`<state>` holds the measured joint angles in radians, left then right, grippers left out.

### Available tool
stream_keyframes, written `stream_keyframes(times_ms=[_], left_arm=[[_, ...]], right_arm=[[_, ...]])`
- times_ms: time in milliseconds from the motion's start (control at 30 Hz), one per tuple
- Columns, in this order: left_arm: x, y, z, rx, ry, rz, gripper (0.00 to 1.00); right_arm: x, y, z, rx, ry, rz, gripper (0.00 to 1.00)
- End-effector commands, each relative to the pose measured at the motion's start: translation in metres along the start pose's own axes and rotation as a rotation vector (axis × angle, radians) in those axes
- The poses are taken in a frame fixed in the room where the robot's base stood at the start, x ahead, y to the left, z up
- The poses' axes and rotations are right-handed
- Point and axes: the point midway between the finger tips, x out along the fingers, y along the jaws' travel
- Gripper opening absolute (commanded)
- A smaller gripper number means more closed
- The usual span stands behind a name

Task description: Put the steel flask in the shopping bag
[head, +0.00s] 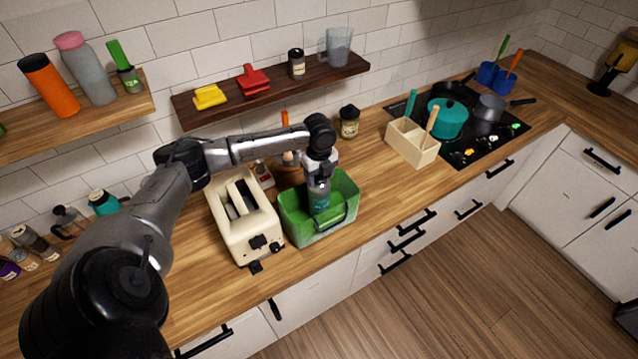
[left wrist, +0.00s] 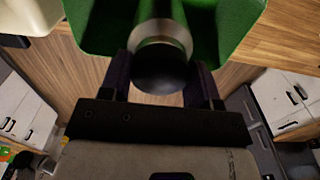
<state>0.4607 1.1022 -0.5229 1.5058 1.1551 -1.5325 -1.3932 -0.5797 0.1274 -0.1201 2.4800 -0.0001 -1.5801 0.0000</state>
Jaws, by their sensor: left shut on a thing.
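The green shopping bag (head: 325,234) stands open on the counter, just right of the toaster. My left gripper (head: 319,181) points down into its opening and is shut on the steel flask (head: 321,201). The flask looks upright, its lower part between the bag's walls; I cannot tell whether it touches the bottom. In the left wrist view, the flask's dark cap and steel neck (left wrist: 160,68) sit between the fingers (left wrist: 160,85), with the green bag (left wrist: 100,25) on both sides beyond. My right gripper is in neither view.
A cream toaster (head: 240,225) stands close against the bag's left side. A dark-lidded jar (head: 349,122) stands behind it. A wooden utensil box (head: 413,143) and the hob (head: 480,145) are to the right. A dark shelf (head: 275,95) hangs above. Counter right of the bag is clear.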

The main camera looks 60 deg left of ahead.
Motion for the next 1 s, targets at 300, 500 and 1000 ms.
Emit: stream_keyframes(times_ms=[300,500,1000], left_arm=[[0.026,0.0,0.0,-0.002,0.001,0.0,0.01],[0.038,0.0,0.0,0.0,-0.001,-0.002,0.01],[0.04,0.0,0.0,-0.001,-0.001,0.0,0.76]], right_arm=[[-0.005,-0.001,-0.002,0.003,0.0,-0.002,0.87],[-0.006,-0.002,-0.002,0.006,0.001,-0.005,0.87],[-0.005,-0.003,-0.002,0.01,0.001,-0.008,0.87]])
